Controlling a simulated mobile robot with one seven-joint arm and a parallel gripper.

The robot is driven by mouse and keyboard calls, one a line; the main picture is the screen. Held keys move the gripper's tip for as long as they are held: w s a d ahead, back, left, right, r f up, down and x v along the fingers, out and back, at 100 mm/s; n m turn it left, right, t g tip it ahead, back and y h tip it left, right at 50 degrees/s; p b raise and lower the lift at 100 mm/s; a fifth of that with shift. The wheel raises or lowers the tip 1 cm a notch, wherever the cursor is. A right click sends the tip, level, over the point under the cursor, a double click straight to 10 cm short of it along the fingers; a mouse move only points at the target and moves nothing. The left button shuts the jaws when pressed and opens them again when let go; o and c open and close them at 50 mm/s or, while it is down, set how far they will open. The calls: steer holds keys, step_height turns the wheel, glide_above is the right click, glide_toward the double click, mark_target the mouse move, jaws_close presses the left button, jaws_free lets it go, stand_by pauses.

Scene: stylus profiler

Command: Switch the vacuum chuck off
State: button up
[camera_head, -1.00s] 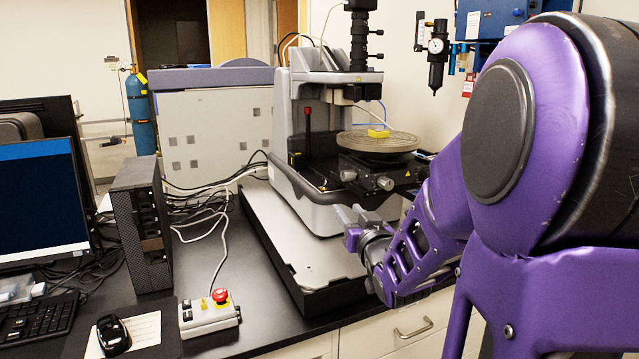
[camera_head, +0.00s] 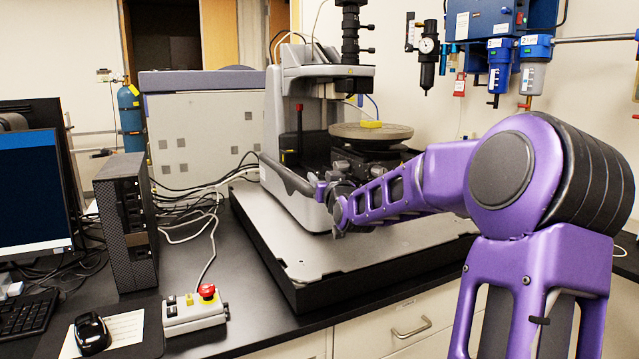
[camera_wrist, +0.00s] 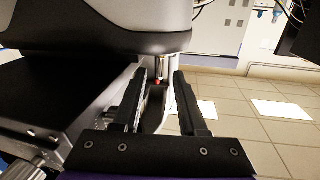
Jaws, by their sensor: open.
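The vacuum chuck (camera_head: 372,134) is a round grey disc on the profiler's stage in the head view, with a small yellow block (camera_head: 371,124) on it. A dark upright lever with a red tip (camera_head: 299,109) stands left of the chuck; I cannot tell whether it is the chuck's switch. My gripper (camera_head: 322,190) is below and left of the chuck, close to the profiler's front. In the wrist view my gripper (camera_wrist: 160,76) is open, its two dark fingers apart. A small red spot (camera_wrist: 157,82) shows between them; what it belongs to is unclear.
A control box (camera_head: 195,315) with a red mushroom button stands at the bench's front, right of a mouse (camera_head: 92,334). A black computer tower (camera_head: 128,220) and cables lie left of the profiler base (camera_head: 300,250). Filters (camera_head: 500,65) hang on the wall at right.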

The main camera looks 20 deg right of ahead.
steer(key=shift+w+d, duration=0.1)
steer(key=shift+w, duration=0.75)
steer(key=shift+c, duration=0.2)
jaws_close()
